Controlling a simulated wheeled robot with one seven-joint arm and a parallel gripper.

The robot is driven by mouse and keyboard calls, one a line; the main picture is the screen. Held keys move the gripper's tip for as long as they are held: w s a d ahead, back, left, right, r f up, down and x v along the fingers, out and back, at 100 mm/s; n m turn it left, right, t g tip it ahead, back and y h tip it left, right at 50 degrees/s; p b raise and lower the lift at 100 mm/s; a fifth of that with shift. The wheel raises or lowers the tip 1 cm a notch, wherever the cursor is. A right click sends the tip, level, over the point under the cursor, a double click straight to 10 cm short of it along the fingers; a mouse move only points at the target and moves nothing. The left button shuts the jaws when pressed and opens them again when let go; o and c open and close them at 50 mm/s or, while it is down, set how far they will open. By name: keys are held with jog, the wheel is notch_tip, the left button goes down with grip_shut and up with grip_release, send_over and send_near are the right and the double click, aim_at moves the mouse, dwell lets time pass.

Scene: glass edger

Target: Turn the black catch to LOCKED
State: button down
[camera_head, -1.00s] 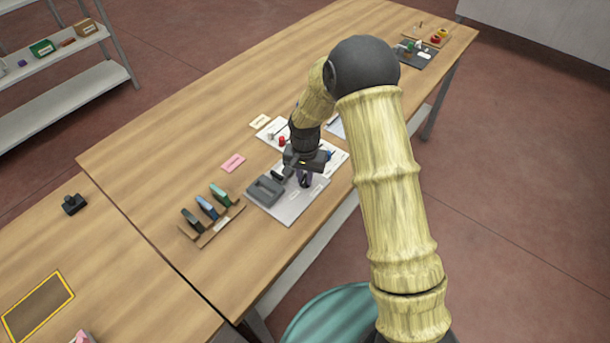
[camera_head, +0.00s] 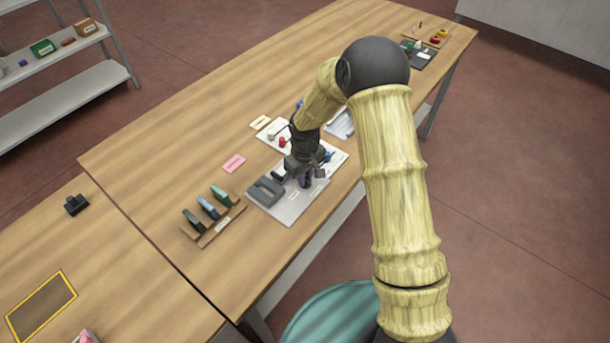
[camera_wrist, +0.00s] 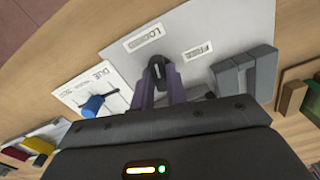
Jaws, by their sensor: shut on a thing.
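The black catch (camera_wrist: 157,70) shows in the wrist view between the two purple fingers of my gripper (camera_wrist: 159,88), which is shut on it. The catch stands on a light grey plate (camera_wrist: 215,22). The LOCKED label (camera_wrist: 143,38) is just above and left of the catch, and the FREE label (camera_wrist: 197,51) is to its right. The catch's exact angle is hard to tell, as the fingers cover its sides. In the head view my gripper (camera_head: 305,181) is low over the grey plate (camera_head: 288,211) and hides most of the catch.
A grey block-like fixture (camera_head: 265,191) stands on the plate, left of my gripper. A rack with several coloured pieces (camera_head: 215,226) is further left. A white card with a blue knob (camera_wrist: 93,103) lies beside the plate. A pink label (camera_head: 233,163) lies on the open tabletop behind.

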jog(key=shift+w+r+n, duration=0.1)
jog(key=shift+n, duration=1.2)
jog(key=c, duration=1.4)
grip_release()
notch_tip(320, 180, up, 17)
jog(key=b, duration=0.1)
jog(key=shift+r, duration=0.15)
